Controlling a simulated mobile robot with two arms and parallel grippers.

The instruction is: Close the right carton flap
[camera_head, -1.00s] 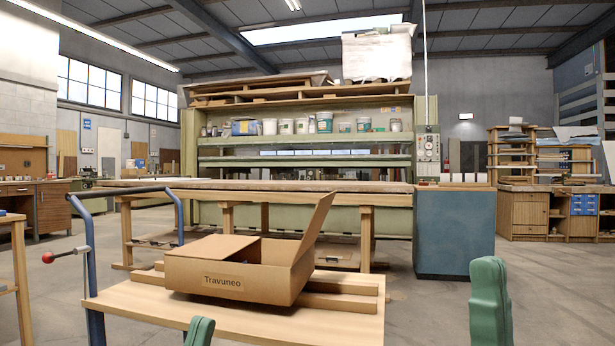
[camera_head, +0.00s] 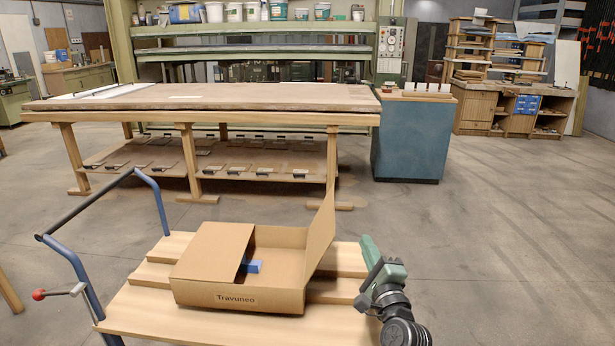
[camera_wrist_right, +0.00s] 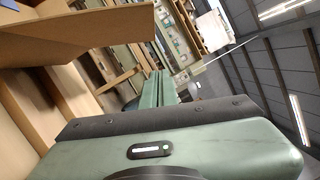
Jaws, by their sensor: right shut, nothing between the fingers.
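The open cardboard carton (camera_head: 238,296), marked "Travuneo", sits on the wooden cart top. Its left flap (camera_head: 213,248) lies folded over the left part of the opening. Its right flap (camera_head: 321,232) stands up, leaning slightly outward to the right. A blue item (camera_head: 250,266) shows inside. My right gripper (camera_head: 367,243) is just right of the carton, beyond the raised flap and apart from it, shut and empty. In the right wrist view the shut green fingers (camera_wrist_right: 158,88) point ahead, with a tan carton panel (camera_wrist_right: 85,35) at upper left. My left gripper is out of view.
The cart top (camera_head: 150,312) has wooden strips under the carton and a blue handle frame (camera_head: 82,284) at left. A long workbench (camera_head: 210,106) and a blue cabinet (camera_head: 412,138) stand behind. The floor at right is clear.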

